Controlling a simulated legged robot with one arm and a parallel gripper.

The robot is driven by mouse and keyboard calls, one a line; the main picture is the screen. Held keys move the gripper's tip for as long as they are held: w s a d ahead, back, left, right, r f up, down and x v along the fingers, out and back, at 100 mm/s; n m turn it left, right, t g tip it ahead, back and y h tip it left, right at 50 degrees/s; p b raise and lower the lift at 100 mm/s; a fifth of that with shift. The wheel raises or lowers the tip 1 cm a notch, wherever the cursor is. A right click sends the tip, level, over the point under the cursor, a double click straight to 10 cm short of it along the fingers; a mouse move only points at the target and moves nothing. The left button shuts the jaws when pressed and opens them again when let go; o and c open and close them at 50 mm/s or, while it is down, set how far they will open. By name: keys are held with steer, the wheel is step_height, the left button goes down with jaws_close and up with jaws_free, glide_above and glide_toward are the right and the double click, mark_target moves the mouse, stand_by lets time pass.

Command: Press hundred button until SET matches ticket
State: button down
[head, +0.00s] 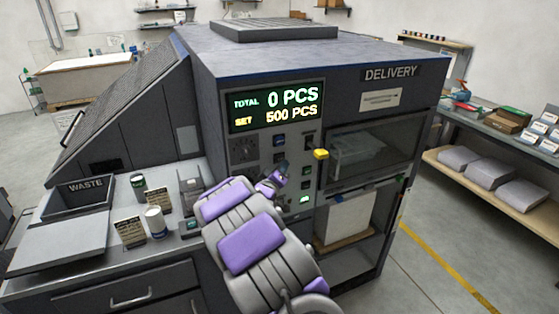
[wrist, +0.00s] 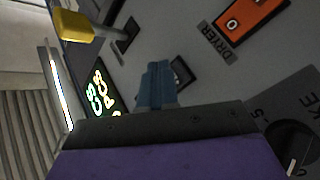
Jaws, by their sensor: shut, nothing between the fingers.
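The display (head: 277,105) on the machine's front panel reads TOTAL 0 PCS and SET 500 PCS. Its lit digits also show, steeply angled, in the wrist view (wrist: 97,92). My gripper (head: 279,172) is shut and empty, its tips close to the button panel below the display. In the wrist view the closed fingers (wrist: 155,84) point at the panel, with a dark button (wrist: 181,71) partly hidden behind them. I cannot tell whether they touch it. Another dark button (head: 279,141) shows above the gripper. Small printed cards (head: 130,231) stand on the counter; their text is unreadable.
A yellow-knobbed lever (head: 320,154) sticks out right of the panel. An orange DRYER switch (wrist: 247,22) and a round dial (wrist: 295,125) flank the fingers. A white cup (head: 155,222), a dark can (head: 138,187) and a WASTE tray (head: 80,204) are on the counter.

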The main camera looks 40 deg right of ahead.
steer(key=shift+w+d+p, duration=0.15)
steer(key=shift+w+p, duration=0.65)
steer(key=shift+p, duration=0.7)
stand_by(0.8)
steer(key=shift+s+r, duration=0.1)
steer(key=shift+s+a, duration=0.2)
steer(key=shift+s, duration=0.55)
steer(key=s, duration=0.2)
steer(key=s+a+b, duration=0.1)
steer(key=s, duration=0.2)
steer(key=shift+a, duration=0.1)
stand_by(0.3)
stand_by(0.7)
